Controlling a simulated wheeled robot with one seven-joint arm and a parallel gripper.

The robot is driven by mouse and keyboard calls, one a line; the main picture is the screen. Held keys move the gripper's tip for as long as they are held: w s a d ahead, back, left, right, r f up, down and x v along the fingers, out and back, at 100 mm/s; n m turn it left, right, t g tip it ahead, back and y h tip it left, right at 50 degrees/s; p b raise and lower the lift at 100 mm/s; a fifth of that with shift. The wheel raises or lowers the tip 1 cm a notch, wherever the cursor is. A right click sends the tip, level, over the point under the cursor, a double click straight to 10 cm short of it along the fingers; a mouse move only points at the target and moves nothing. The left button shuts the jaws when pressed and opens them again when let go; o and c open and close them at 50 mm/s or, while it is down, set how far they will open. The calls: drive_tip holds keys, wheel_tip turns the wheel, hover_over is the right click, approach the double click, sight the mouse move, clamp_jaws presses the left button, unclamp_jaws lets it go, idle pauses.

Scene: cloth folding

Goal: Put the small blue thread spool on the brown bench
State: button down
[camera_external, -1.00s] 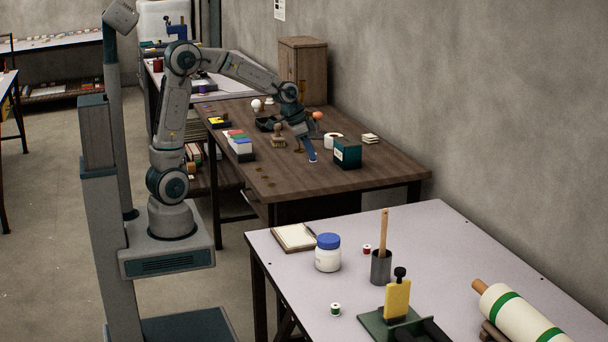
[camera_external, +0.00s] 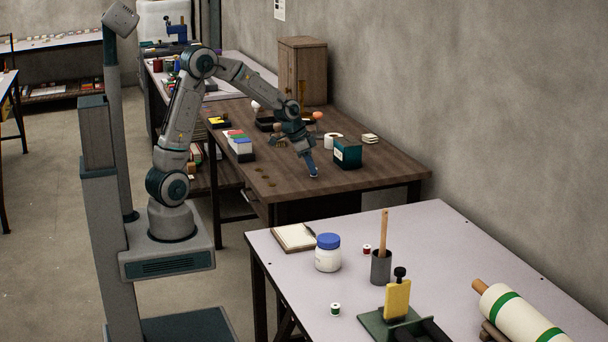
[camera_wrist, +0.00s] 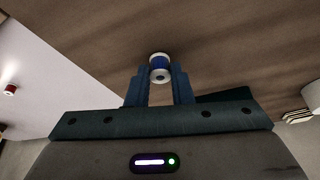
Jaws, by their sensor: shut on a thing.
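The small blue thread spool (camera_wrist: 160,63) has white ends and sits between the fingertips of my gripper (camera_wrist: 160,78) in the wrist view. My gripper is shut on it. In the external view my gripper (camera_external: 313,170) points down over the near right part of the brown bench (camera_external: 345,183), close to its top. The spool shows there only as a tiny pale spot at the fingertips. I cannot tell whether the spool touches the bench top.
A dark green box (camera_external: 347,153) stands just right of my gripper, with a white roll (camera_external: 333,141) behind it. The bench's near part is mostly clear. A pale table (camera_external: 440,235) stands in front.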

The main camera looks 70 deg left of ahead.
drive_tip(key=shift+f, duration=0.25)
drive_tip(key=c, duration=1.3)
unclamp_jaws()
drive_tip(key=shift+r, duration=0.1)
drive_tip(key=shift+r, duration=0.3)
drive_tip(key=p+v, duration=0.1)
drive_tip(key=v, duration=1)
drive_tip(key=s+d+f+n, duration=0.1)
drive_tip(key=s+d, duration=0.1)
drive_tip(key=s, duration=0.5)
drive_tip(key=s+d+f+n+g+y, duration=0.1)
drive_tip(key=s+d, duration=0.2)
drive_tip(key=s, duration=0.4)
drive_tip(key=s+d+f+n+g, duration=0.1)
drive_tip(key=s+d+f, duration=0.1)
drive_tip(key=s, duration=0.6)
drive_tip(key=shift+d+n+y, duration=0.15)
drive_tip(key=shift+n+y, duration=0.15)
drive_tip(key=shift+w, duration=0.1)
